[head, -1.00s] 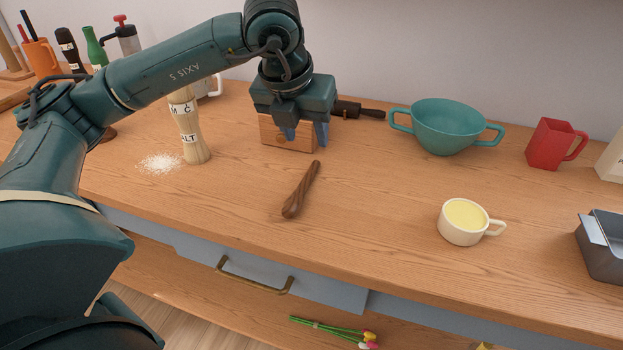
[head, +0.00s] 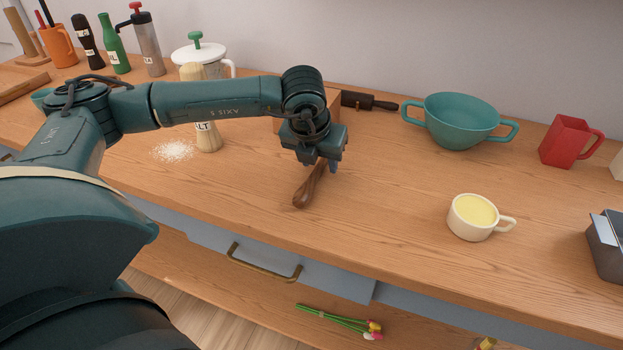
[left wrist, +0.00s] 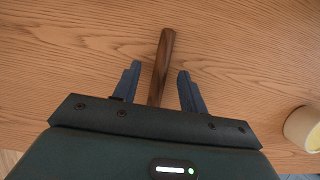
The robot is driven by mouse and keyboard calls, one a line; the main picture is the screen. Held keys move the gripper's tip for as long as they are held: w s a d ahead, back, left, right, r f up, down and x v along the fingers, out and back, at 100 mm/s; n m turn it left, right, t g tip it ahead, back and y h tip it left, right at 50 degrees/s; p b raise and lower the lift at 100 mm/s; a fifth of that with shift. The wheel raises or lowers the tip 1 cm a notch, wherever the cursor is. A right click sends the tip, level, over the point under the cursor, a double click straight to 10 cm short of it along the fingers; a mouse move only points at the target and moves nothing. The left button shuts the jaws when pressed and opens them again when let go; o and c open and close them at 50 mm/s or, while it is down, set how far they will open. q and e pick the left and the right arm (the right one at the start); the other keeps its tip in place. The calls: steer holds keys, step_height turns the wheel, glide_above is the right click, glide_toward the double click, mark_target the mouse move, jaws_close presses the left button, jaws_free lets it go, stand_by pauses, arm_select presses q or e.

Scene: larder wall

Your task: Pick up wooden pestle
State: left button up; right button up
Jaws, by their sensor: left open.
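The dark brown wooden pestle (head: 309,188) lies on the wooden counter in the head view, its thicker end toward the front edge. Its upper part is hidden behind my left gripper (head: 333,166), which is just above it and pointing down. In the left wrist view the pestle (left wrist: 162,62) runs between the two blue fingers of the left gripper (left wrist: 156,88). The fingers are apart, with a gap on each side of the pestle. The pestle's near end is hidden by the gripper body. My right gripper is not in view.
A salt mill (head: 207,135) and spilled salt (head: 174,150) are left of the pestle. A wooden block (head: 334,100) stands behind the gripper. A teal bowl (head: 462,125), red jug (head: 566,142) and cream cup (head: 470,219) are to the right. The counter's front is clear near the pestle.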

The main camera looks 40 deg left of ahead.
arm_select(q)
steer(key=shift+w+f, duration=0.1)
steer(key=shift+f, duration=0.1)
steer(key=shift+f+b, duration=0.2)
steer(key=shift+b, duration=0.2)
stand_by(0.3)
jaws_close()
